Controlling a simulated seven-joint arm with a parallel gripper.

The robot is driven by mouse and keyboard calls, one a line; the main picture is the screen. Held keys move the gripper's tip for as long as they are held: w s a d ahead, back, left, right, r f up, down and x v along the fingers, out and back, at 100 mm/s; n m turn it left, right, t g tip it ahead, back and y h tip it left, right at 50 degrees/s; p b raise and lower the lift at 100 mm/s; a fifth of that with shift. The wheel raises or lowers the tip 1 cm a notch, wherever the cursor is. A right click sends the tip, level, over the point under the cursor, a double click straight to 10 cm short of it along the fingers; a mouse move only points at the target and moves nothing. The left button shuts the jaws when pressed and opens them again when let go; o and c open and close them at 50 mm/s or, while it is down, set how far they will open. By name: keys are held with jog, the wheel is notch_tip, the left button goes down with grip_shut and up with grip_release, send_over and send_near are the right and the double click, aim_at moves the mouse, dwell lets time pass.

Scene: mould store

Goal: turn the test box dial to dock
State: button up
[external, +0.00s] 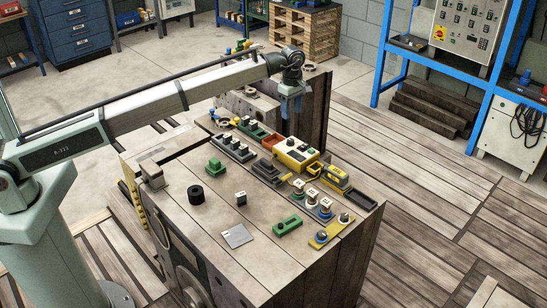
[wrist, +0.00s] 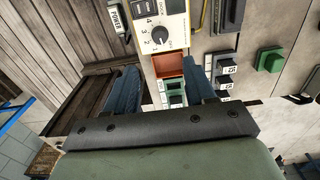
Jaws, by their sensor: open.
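The test box is a yellow case with a white top panel (external: 297,152), lying on the large block's top in the external view. In the wrist view part of its white panel (wrist: 174,14) shows at the top edge, cut off by the frame. A round dark dial (wrist: 160,36) sits on it with the numerals 4, 3 and 2 beside it. The dial's exact pointing is too small to read surely. My gripper (external: 291,112) is above the far side of the block, beyond the box. Its blue fingers (wrist: 160,74) are apart and empty, not touching the dial.
A red and green tray (external: 262,136) lies beside the box, and shows between my fingers in the wrist view (wrist: 169,66). A yellow device (external: 336,178), a row of dark switches (external: 233,147) and several knobs crowd around. A black cylinder (external: 196,194) stands nearer the front.

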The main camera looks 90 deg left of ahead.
aim_at(291, 140)
notch_tip(291, 140, down, 12)
jog(key=shift+f, duration=0.1)
dwell(0.4)
grip_shut()
dwell(0.5)
